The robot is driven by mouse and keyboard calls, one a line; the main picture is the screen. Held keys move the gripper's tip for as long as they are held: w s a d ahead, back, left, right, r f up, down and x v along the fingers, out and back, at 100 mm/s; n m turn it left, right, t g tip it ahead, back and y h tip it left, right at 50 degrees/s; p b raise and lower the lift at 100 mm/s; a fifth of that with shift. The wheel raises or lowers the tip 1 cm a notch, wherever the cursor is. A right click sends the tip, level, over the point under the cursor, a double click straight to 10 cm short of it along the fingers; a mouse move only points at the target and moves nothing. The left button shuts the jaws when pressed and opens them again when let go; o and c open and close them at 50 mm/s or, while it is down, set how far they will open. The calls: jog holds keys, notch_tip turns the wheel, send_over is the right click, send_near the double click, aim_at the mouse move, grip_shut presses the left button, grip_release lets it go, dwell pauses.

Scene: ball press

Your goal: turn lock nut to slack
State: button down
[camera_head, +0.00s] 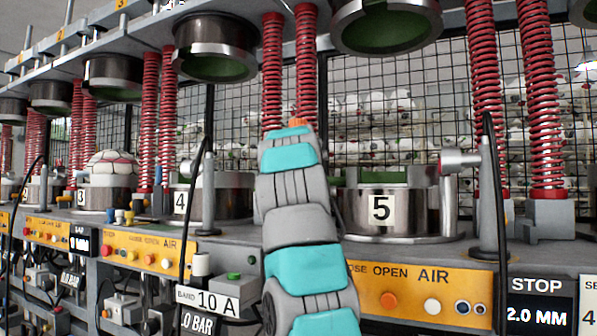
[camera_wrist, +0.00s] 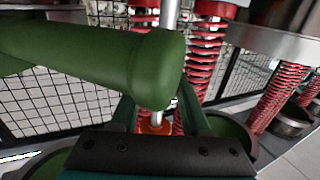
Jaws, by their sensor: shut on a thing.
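In the wrist view, my gripper (camera_wrist: 158,116) has its two dark green fingers around an orange collar-like nut (camera_wrist: 153,127) on a pale metal rod (camera_wrist: 170,15). I take this for the lock nut. It is small and partly covered, so its marks and turn angle cannot be read. A thick green cylinder (camera_wrist: 95,60) crosses in front and hides part of the fingers and the rod. In the head view, my teal and grey arm reaches up between stations 4 and 5. A bit of orange (camera_head: 299,122) shows at its top; the fingers are hidden there.
Station 5 mould (camera_head: 380,213) stands right of my arm, with a metal post and side arm (camera_head: 460,160) beside it. Red springs (camera_head: 272,75) rise behind my arm. Upper moulds (camera_head: 385,28) hang above. An orange button panel (camera_head: 420,292) lies below. Mesh fencing (camera_head: 400,100) closes the back.

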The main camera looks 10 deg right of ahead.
jog(key=shift+r+n+t+y, duration=0.1)
jog(key=shift+n+t+y, duration=0.2)
jog(key=shift+n+y, duration=1)
jog(key=y+p, duration=0.2)
jog(key=shift+r+n+y, duration=0.15)
jog(key=shift+n+y, duration=0.25)
jog(key=n+y+p, duration=0.2)
jog(key=y+p, duration=0.1)
jog(key=shift+a+y, duration=0.1)
jog(key=shift+y, duration=0.2)
jog(key=shift+n+g+y+p, duration=0.45)
jog(key=shift+n+g+y, duration=0.25)
jog(key=shift+n+y, duration=0.4)
jog(key=shift+f+y, duration=0.25)
jog(key=shift+y, duration=0.25)
jog(key=shift+n+g, duration=0.3)
jog(key=shift+c, duration=1.9)
grip_release()
